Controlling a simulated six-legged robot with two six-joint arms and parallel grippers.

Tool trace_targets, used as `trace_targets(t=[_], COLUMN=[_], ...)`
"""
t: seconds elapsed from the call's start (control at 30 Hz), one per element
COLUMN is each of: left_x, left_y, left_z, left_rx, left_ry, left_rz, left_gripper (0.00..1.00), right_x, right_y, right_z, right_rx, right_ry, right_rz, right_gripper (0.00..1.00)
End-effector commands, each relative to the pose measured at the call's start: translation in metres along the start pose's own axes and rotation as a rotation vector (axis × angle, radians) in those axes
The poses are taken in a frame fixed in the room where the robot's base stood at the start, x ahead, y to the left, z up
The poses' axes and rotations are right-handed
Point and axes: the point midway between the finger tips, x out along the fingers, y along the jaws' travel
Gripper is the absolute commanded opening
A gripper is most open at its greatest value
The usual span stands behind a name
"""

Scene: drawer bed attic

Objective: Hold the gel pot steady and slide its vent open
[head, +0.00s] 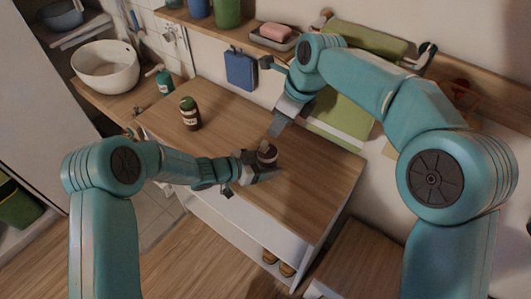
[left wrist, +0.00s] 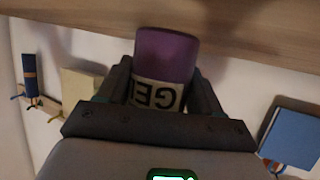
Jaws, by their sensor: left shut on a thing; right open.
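The gel pot (head: 267,154) is a small dark purple pot on the wooden cabinet top (head: 330,178). In the left wrist view the pot (left wrist: 166,55) shows a pale label with partly hidden dark letters. My left gripper (head: 258,170) is shut around its sides, and the jaws flank it in the left wrist view (left wrist: 165,90). My right gripper (head: 277,128) is open, just above and beside the pot, pointing down. I cannot tell whether it touches the pot. The vent is too small to make out in the head view.
A white basin (head: 105,68) and a teal dispenser (head: 162,80) are farther left. A wall shelf (head: 215,28) holds a soap dish (head: 274,36). The cabinet top's right part is clear.

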Motion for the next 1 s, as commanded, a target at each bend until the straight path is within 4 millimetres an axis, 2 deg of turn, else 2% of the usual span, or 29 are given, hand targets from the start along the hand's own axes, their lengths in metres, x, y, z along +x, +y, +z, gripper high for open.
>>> trace_targets(t=[0.17,0.23,0.37,0.4,0.47,0.6,0.7,0.83,1.0], left_x=[0.000,0.000,0.000,0.000,0.000,0.000,0.000,0.000,0.000], left_y=[0.000,0.000,0.000,0.000,0.000,0.000,0.000,0.000,0.000], left_z=[-0.001,-0.001,-0.001,-0.001,-0.001,-0.001,-0.001,-0.001,-0.001], left_rx=[0.001,0.001,0.001,0.001,0.001,0.001,0.001,0.001,0.001], left_ry=[0.001,0.001,0.001,0.001,0.001,0.001,0.001,0.001,0.001], left_rz=[0.000,0.000,0.000,0.000,0.000,0.000,0.000,0.000,0.000], left_gripper=[0.30,0.30,0.30,0.30,0.30,0.30,0.30,0.30,0.30], right_x=[-0.004,-0.005,-0.008,-0.009,-0.009,-0.003,0.001,0.015,0.047], right_y=[-0.011,-0.013,-0.006,-0.002,0.011,0.040,0.048,0.043,0.030], right_z=[-0.023,-0.027,-0.015,-0.006,0.014,0.047,0.053,0.048,0.034], right_rx=[-0.422,-0.645,-1.066,-1.188,-1.323,-1.419,-1.441,-1.442,-1.440], right_ry=[0.141,0.232,0.421,0.485,0.563,0.598,0.597,0.596,0.595], right_rz=[-0.021,-0.019,0.002,0.009,0.002,-0.023,-0.026,-0.024,-0.025], right_gripper=[0.43,0.43,0.43,0.43,0.43,0.43,0.43,0.43,0.43])
